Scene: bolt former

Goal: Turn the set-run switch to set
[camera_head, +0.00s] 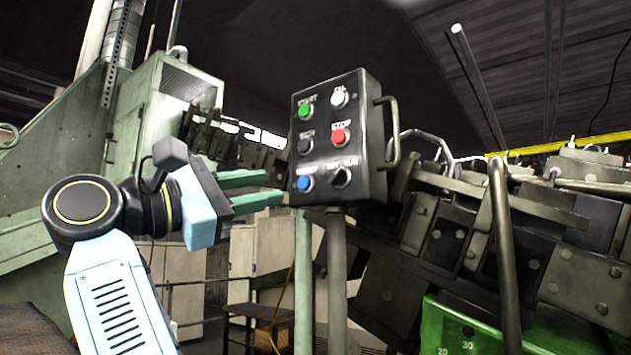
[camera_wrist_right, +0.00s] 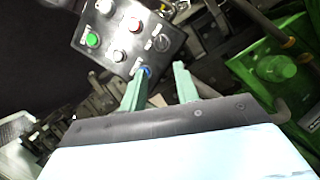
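The set-run switch (camera_head: 342,178) is a small black knob at the lower right of a dark control box (camera_head: 322,213). It also shows in the right wrist view as a dark knob (camera_wrist_right: 160,43) on the box face. Which way it points is too small to tell. My right gripper (camera_head: 273,187) is to the left of the box, with its green fingers apart and nothing between them. In the right wrist view the gripper (camera_wrist_right: 160,68) points toward the box's lower edge, near the blue button (camera_wrist_right: 142,72). My left gripper is not in view.
The box also carries a green start button (camera_head: 305,111), a white button (camera_head: 338,98), a black inch button (camera_head: 305,144) and a red stop button (camera_head: 339,137). A metal handle (camera_head: 395,130) sticks out on its right side. Heavy machinery (camera_head: 470,235) stands at the right.

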